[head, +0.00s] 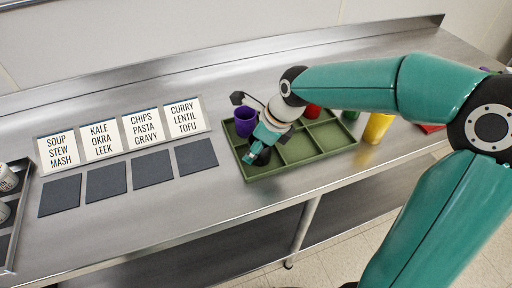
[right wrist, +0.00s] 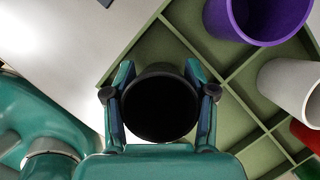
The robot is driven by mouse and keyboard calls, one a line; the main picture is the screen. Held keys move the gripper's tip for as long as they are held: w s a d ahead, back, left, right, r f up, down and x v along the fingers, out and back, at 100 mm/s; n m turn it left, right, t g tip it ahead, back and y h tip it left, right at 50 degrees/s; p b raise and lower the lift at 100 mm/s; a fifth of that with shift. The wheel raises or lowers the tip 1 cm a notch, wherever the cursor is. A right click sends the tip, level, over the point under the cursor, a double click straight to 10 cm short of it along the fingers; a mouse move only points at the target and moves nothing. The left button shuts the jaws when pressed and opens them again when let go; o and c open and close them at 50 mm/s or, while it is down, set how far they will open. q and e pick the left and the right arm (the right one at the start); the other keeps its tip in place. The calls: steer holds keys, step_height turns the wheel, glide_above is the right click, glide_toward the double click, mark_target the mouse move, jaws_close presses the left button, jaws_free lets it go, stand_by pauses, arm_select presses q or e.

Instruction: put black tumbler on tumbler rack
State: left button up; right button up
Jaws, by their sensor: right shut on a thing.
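The black tumbler (right wrist: 160,108) is between the fingers of my right gripper (right wrist: 160,92), which is shut on it. Its dark open mouth faces the wrist camera. In the head view the black tumbler (head: 262,156) is partly hidden by my right gripper (head: 258,148), at the front left compartment of the green tumbler rack (head: 298,149). The rack also shows in the right wrist view (right wrist: 178,48). I cannot tell whether the tumbler touches the rack floor. My left gripper is not in view.
A purple tumbler (head: 245,121) stands in the back left compartment. A white tumbler (right wrist: 290,86) and a red one (head: 312,111) are farther right in the rack. A yellow tumbler (head: 378,127) stands right of the rack. Labelled cards (head: 98,141) and dark mats (head: 105,178) lie left.

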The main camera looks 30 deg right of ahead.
steer(key=shift+f, duration=0.2)
steer(key=o, duration=1.2)
steer(key=shift+c, duration=0.2)
steer(key=v, duration=1.2)
steer(key=shift+p, duration=0.45)
steer(key=shift+r, duration=0.1)
